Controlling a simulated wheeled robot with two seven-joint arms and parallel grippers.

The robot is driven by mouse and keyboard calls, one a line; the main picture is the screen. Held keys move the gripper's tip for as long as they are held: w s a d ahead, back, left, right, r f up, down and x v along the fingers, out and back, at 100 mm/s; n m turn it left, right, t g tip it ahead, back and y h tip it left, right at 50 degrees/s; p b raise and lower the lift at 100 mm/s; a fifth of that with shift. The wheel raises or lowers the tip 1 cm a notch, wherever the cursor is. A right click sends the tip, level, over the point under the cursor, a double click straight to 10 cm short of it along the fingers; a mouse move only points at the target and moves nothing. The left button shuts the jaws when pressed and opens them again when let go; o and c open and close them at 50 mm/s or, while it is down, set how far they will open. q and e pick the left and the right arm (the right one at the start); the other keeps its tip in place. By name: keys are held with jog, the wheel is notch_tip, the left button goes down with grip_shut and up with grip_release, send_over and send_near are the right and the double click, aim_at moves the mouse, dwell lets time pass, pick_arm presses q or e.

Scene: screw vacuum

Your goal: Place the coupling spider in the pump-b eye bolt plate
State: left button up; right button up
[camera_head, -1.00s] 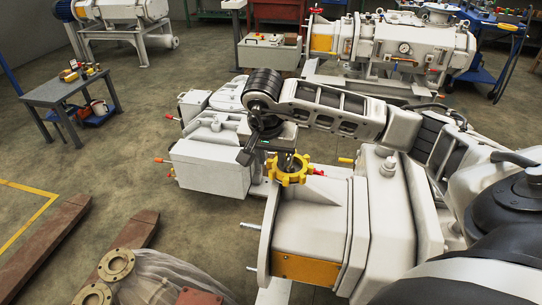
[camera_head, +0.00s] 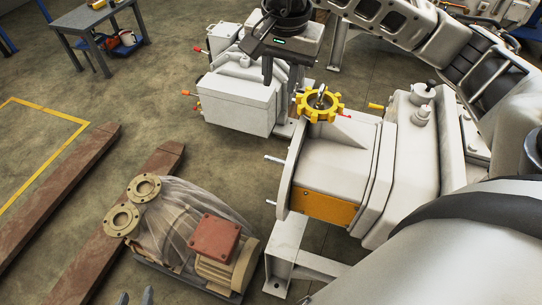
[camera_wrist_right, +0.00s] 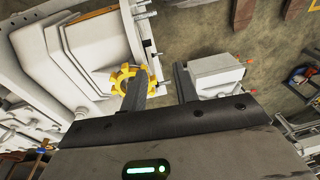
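The yellow toothed coupling spider (camera_head: 305,112) lies flat on top of the near white pump. A metal eye bolt (camera_head: 320,93) stands up through its centre. The plate under it is mostly hidden. In the right wrist view the spider (camera_wrist_right: 117,78) shows beside and partly behind one finger. My right gripper (camera_head: 280,80) hangs fingers down, up and left of the spider in the head view, apart from it. Its fingers are spread with nothing between them in the right wrist view (camera_wrist_right: 159,70).
A white box-shaped unit (camera_head: 240,105) with red-tipped handles stands behind the pump. A plastic-wrapped motor pump (camera_head: 180,215) with flanges sits at lower left by brown beams (camera_head: 60,205). A grey table (camera_head: 85,22) stands at the far left. Open floor lies between.

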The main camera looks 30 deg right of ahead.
jog(key=s+a+f+m+g+y, duration=0.1)
jog(key=s+a+f+g+y, duration=0.2)
jog(key=a, duration=0.4)
jog(key=s+a+f+m+y, duration=0.15)
jog(key=a+y, duration=0.25)
jog(key=a, duration=0.4)
jog(key=s+a+r+m+t+y, duration=0.25)
jog(key=a+r+m+y, duration=0.35)
jog(key=a+m+y, duration=0.6)
jog(key=w+d+f+m+t+h, duration=0.3)
jog(key=d+f+m+t+h, duration=0.35)
jog(key=m, duration=0.95)
jog(key=w+d+f+m+t+h, duration=0.2)
jog(key=d+f+m+t+h, duration=0.15)
jog(key=m+t, duration=0.95)
jog(key=s+d+f+m+g+h, duration=0.2)
jog(key=s+f+m+g, duration=0.3)
jog(key=f+m, duration=0.3)
jog(key=s+d+f+m+g+h, duration=0.3)
jog(key=s+d+f+m+g, duration=0.1)
jog(key=f, duration=0.6)
jog(key=s+m+g, duration=0.1)
jog(key=s+m, duration=0.1)
jog(key=m, duration=0.1)
jog(key=shift+f+m+h, duration=0.3)
jog(key=shift+f+m, duration=0.05)
